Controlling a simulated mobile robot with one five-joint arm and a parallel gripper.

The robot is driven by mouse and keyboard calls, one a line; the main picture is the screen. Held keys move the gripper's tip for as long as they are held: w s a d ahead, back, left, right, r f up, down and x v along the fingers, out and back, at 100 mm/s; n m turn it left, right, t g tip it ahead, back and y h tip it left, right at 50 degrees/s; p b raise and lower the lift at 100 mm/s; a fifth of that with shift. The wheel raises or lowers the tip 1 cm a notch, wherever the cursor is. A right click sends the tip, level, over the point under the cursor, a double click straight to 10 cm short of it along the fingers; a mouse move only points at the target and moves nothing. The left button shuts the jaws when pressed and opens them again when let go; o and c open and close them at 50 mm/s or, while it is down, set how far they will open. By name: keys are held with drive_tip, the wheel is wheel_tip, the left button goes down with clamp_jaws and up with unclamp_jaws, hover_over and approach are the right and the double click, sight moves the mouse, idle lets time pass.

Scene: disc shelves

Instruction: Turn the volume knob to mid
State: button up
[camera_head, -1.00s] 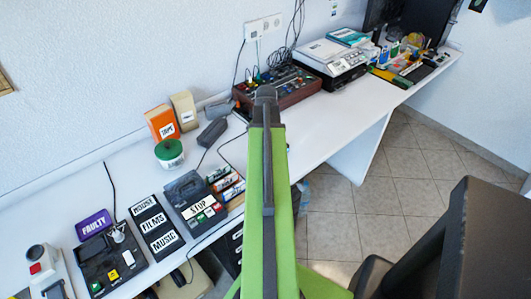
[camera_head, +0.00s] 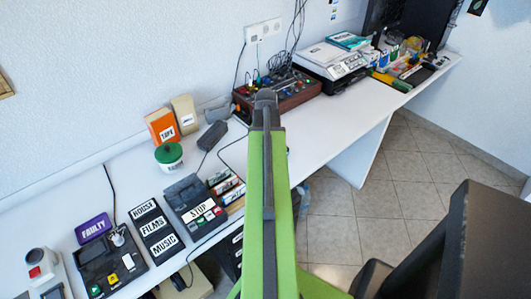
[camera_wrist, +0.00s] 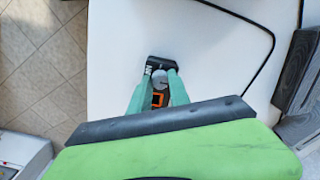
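A small black device (camera_wrist: 160,62) with a grey round knob (camera_wrist: 160,78) and an orange lit display (camera_wrist: 158,99) lies on the white desk in the wrist view. I take the grey knob to be the volume knob; its pointer setting is too small to read. My gripper (camera_wrist: 160,75) has its two teal fingers apart, one on each side of the knob. I cannot tell whether they touch it. In the head view my green arm reaches out over the desk and hides the device and my fingers.
The white desk (camera_head: 335,120) runs along the wall. A control console (camera_head: 285,93), a printer (camera_head: 333,62), a green-lidded tub (camera_head: 169,157) and the STOP panel (camera_head: 196,205) stand on it. A black cable (camera_wrist: 265,65) curves right of the device. A dark chair (camera_head: 440,250) is at lower right.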

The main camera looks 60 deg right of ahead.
drive_tip(key=o, duration=0.4)
wheel_tip(320, 180, up, 17)
drive_tip(key=p, duration=1.7)
drive_tip(key=shift+r, duration=0.2)
